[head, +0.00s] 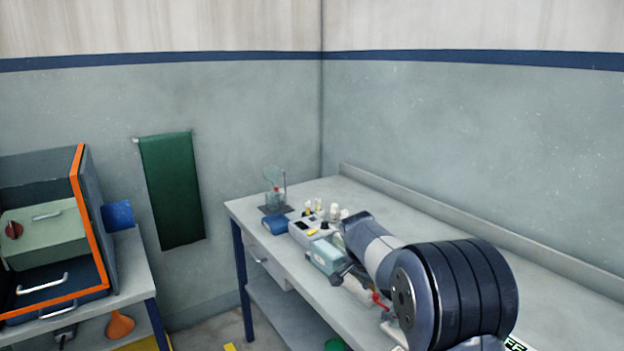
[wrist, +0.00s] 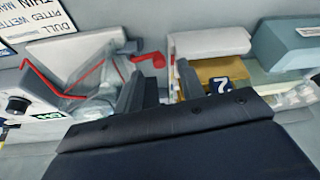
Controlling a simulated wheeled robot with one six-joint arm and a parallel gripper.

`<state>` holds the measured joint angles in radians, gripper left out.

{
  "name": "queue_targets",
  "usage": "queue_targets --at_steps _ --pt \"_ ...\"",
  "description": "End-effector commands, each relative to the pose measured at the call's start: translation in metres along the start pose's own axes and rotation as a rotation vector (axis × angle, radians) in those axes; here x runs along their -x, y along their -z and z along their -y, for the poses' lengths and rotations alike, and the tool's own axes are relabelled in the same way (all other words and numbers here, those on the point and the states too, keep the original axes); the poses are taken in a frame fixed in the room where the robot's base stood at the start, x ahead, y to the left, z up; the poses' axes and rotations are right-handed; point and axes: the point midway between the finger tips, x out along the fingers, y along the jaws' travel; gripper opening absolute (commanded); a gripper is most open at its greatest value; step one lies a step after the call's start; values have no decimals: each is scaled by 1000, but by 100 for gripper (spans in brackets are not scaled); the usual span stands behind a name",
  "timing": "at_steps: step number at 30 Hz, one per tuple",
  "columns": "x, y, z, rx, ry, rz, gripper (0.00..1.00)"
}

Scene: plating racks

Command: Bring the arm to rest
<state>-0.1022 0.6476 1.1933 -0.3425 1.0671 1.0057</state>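My arm reaches out over the workbench (head: 375,205) from the lower right of the head view. My gripper (head: 345,275) is small there and partly hidden among the bench items. In the wrist view the two dark fingers of my gripper (wrist: 160,82) stand apart, with nothing clearly held between them. The fingers point toward the items on the bench; I cannot tell the exact gap to them.
A teal box (head: 325,257) stands near my gripper. A hood with an orange frame (head: 88,215) stands far left.

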Motion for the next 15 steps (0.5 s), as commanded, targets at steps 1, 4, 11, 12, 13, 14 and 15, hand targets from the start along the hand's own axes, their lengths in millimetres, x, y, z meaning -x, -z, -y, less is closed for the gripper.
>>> queue_targets --at_steps 1,4,11,12,13,14,15 --pt "-9 0 -1 0 -3 2 37" --pt "-22 0 -1 -1 -1 1 37" --pt "-25 -1 -1 36 15 0 37" --pt "-25 -1 -1 39 17 0 37" --pt "-25 -2 -1 41 17 0 37" --pt "-25 -2 -1 41 18 0 37" --pt "-25 -2 0 42 18 0 37"
